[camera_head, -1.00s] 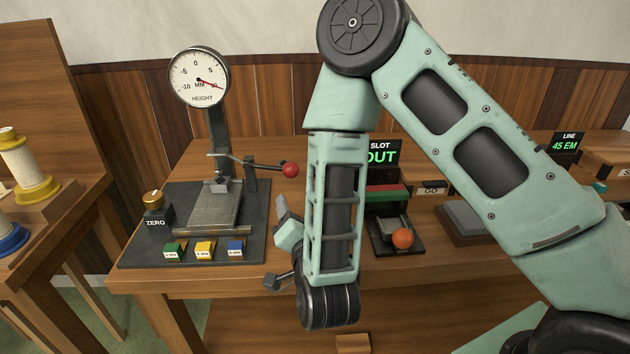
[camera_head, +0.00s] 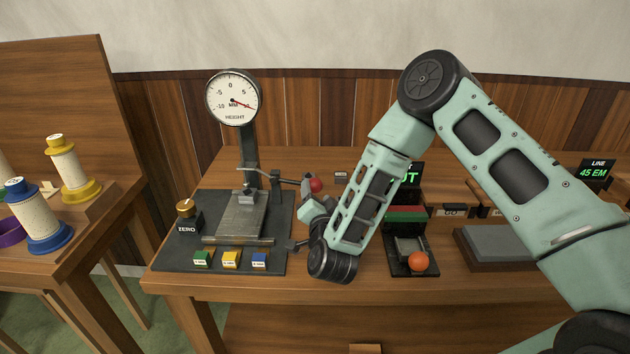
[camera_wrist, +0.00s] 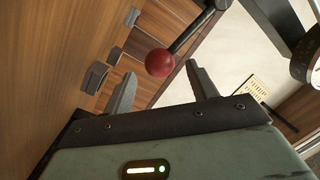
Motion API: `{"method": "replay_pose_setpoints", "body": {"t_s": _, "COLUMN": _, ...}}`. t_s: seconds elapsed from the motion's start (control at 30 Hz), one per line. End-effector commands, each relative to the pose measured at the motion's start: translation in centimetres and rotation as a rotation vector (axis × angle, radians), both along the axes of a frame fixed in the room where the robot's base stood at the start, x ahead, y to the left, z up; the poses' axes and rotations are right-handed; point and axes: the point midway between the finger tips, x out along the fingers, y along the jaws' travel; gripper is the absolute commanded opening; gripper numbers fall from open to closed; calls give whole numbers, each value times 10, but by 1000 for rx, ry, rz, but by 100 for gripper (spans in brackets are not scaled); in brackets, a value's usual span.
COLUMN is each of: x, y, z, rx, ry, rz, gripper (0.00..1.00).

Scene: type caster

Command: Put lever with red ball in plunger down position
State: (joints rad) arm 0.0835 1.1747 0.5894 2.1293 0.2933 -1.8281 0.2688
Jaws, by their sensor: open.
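The lever's red ball (camera_head: 316,185) is at the right end of a thin dark arm on the height gauge stand. The lever arm (camera_head: 283,180) runs nearly level, from a small post to the ball. In the wrist view the red ball (camera_wrist: 159,63) shows just beyond and between the fingertips, with its dark rod going up to the right. My gripper (camera_wrist: 160,85) is open, and no contact with the ball shows. In the head view my gripper (camera_head: 298,222) is just below the ball, right of the gauge base. The plunger (camera_head: 247,196) stands over the metal plate.
The dial (camera_head: 233,98) tops the stand. A ZERO knob (camera_head: 185,209) and green, yellow and blue blocks (camera_head: 230,258) sit on the dark base (camera_head: 170,255). A slot device with an orange ball (camera_head: 418,262) stands right of my arm. Spools (camera_head: 40,215) stand on the left table.

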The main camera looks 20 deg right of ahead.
Motion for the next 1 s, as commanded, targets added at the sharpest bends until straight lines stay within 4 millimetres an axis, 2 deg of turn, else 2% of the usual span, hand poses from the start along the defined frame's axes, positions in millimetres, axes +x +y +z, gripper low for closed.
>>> {"method": "replay_pose_setpoints", "body": {"t_s": 0.1, "x": 21, "y": -5, "z": 2, "rx": 0, "ry": -1, "rz": -3, "gripper": 58}}
{"method": "replay_pose_setpoints", "body": {"t_s": 0.3, "x": 41, "y": -7, "z": 0, "rx": 0, "ry": 0, "rz": 0, "gripper": 58}}
{"method": "replay_pose_setpoints", "body": {"t_s": 0.67, "x": 46, "y": -8, "z": 0, "rx": 0, "ry": 1, "rz": 1, "gripper": 58}}
{"method": "replay_pose_setpoints", "body": {"t_s": 0.7, "x": 46, "y": -8, "z": 0, "rx": 0, "ry": 1, "rz": 1, "gripper": 52}}
{"method": "replay_pose_setpoints", "body": {"t_s": 0.9, "x": 46, "y": -8, "z": -1, "rx": -1, "ry": 2, "rz": 1, "gripper": 0}}
{"method": "replay_pose_setpoints", "body": {"t_s": 1.0, "x": 46, "y": -8, "z": -1, "rx": -3, "ry": 4, "rz": 1, "gripper": 0}}
